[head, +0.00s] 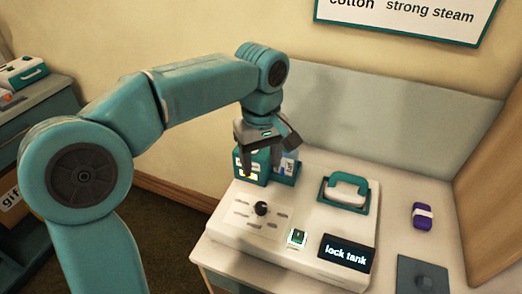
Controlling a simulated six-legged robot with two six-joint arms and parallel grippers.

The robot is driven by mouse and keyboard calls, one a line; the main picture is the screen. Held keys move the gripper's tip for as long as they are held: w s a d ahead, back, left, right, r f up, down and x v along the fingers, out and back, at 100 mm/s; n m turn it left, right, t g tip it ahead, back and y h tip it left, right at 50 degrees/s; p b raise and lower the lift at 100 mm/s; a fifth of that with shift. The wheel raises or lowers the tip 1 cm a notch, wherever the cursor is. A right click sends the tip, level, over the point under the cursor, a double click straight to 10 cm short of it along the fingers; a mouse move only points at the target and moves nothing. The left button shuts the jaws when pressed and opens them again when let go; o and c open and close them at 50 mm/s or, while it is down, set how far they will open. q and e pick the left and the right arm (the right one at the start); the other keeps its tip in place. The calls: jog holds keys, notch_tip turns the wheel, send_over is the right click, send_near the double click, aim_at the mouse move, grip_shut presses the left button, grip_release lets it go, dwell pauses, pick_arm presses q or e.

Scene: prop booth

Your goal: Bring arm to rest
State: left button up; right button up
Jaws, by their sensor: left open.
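My left arm comes in from the left and reaches over the counter. Its left gripper (262,148) is open and points down, just above and in front of a teal block-shaped container (250,166) at the back left of the white panel. I cannot tell whether the fingers touch the container. No held object shows in the jaws. My right gripper is not in view.
The white panel (225,235) carries a black knob (261,208), a small lit switch (297,237), a "lock tank" display (346,253) and a teal-handled iron (346,191). A purple item (423,216) and a dark plate (421,274) lie right. A wall sign (410,18) hangs above.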

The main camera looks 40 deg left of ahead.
pick_arm(q)
jog(key=shift+r, duration=0.85)
